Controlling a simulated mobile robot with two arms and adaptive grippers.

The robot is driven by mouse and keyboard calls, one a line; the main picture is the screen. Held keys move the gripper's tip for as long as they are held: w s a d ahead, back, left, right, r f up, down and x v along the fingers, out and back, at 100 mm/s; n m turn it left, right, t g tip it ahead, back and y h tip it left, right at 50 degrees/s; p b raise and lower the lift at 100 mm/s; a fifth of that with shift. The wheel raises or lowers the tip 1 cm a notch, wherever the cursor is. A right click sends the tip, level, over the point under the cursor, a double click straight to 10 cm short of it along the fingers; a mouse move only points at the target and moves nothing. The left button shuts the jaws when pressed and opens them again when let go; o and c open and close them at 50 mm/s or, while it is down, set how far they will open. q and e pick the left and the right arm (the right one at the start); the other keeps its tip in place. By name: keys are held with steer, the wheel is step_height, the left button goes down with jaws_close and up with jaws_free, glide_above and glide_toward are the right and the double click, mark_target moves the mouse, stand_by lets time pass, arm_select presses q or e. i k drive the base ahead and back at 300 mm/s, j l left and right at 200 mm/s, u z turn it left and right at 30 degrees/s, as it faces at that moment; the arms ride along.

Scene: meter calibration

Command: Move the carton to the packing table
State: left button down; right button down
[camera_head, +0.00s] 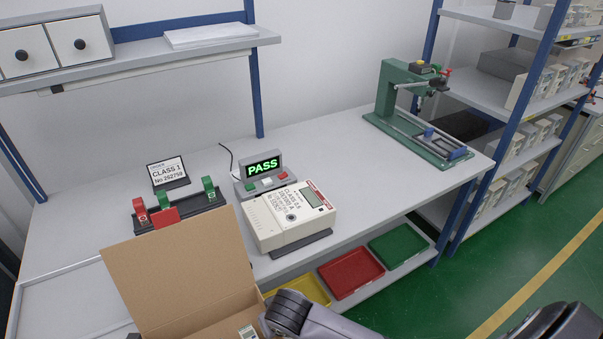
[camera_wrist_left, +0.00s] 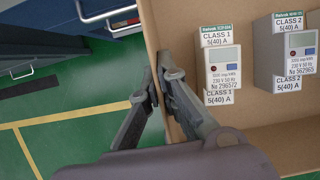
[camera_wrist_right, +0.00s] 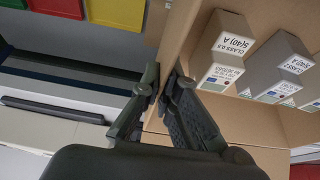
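The open brown cardboard carton (camera_head: 185,270) shows at the bottom of the head view, in front of the workbench, with one flap standing up. What is under it is hidden. Boxy meters stand inside, such as a Class 1 meter (camera_wrist_left: 220,65) in the left wrist view and a Class 0.5 meter (camera_wrist_right: 225,50) in the right. My left gripper (camera_wrist_left: 168,78) is shut on one carton wall, a finger on each side. My right gripper (camera_wrist_right: 166,82) is shut on another wall in the same way.
The workbench (camera_head: 360,160) holds a meter (camera_head: 290,215), a PASS display (camera_head: 263,168), and a green press stand (camera_head: 400,110). Red (camera_head: 350,272) and green (camera_head: 398,245) trays lie on its lower shelf. A stocked rack (camera_head: 500,90) stands right. Green floor (camera_head: 420,300) is clear at lower right.

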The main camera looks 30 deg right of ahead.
mark_target(374, 187)
steer(key=l, duration=3.4)
